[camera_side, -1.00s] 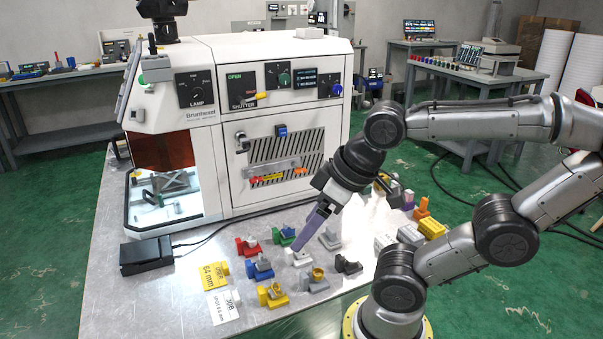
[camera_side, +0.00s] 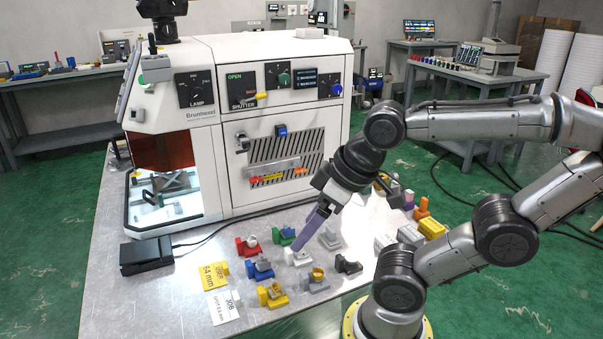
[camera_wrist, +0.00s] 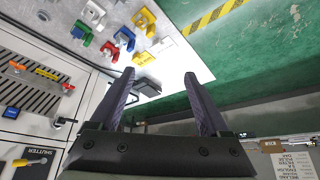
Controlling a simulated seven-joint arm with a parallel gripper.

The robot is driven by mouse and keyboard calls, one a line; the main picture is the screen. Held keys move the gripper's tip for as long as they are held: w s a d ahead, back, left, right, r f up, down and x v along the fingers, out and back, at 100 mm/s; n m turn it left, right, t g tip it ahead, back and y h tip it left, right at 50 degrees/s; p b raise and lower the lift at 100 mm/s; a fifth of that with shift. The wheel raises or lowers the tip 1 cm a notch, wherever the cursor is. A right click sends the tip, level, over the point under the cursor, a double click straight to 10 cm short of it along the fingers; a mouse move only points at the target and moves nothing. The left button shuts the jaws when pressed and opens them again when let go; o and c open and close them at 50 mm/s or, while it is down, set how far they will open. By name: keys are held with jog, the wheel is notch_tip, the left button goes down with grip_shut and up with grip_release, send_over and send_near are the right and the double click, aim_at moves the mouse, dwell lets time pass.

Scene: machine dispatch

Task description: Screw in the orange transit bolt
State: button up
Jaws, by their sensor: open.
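An orange piece (camera_side: 300,171) sits at the right of the slotted panel on the white machine's front, beside a rail with red and yellow pieces; it also shows at the left of the wrist view (camera_wrist: 16,66). Another orange piece (camera_side: 421,208) stands on the bench to the right of my gripper. I cannot tell which one is the transit bolt. My gripper (camera_side: 304,243) points down and left above the coloured parts on the bench, away from both. In the wrist view its two dark purple fingers (camera_wrist: 160,75) are wide apart with nothing between them.
Red, green, blue, yellow and grey parts crowd the bench below my gripper, including a yellow one (camera_side: 273,294). The white machine (camera_side: 225,160) stands behind. A black box (camera_side: 146,256) with a cable and two label cards (camera_side: 214,275) lie at left. The bench's front left is clear.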

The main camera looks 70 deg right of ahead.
jog(key=shift+c, duration=1.1)
jog(key=w+r+n+t, duration=0.1)
jog(key=w+r, duration=0.1)
jog(key=w+r+n+t, duration=0.1)
jog(key=w+r+t, duration=0.1)
jog(key=w, duration=0.1)
jog(key=w+a+r+n+t, duration=0.1)
jog(key=w+r+t, duration=0.1)
jog(key=w, duration=0.1)
jog(key=shift+w+r+n+y, duration=0.1)
jog(key=shift+w+n+y, duration=0.05)
jog(key=shift+n+y, duration=0.15)
jog(key=c, duration=0.3)
jog(key=w+d+r+t+h, duration=0.2)
jog(key=w+d+t+h, duration=0.1)
jog(key=w+d, duration=0.3)
jog(key=w+d+r+t+h, duration=0.2)
jog(key=w+d+h, duration=0.1)
jog(key=w, duration=0.4)
jog(key=shift+c, duration=0.2)
jog(key=g+h, duration=0.9)
jog(key=h, duration=0.2)
send_near(301, 170)
jog(key=shift+n, duration=0.4)
jog(key=x, duration=1)
jog(key=shift+f, duration=0.25)
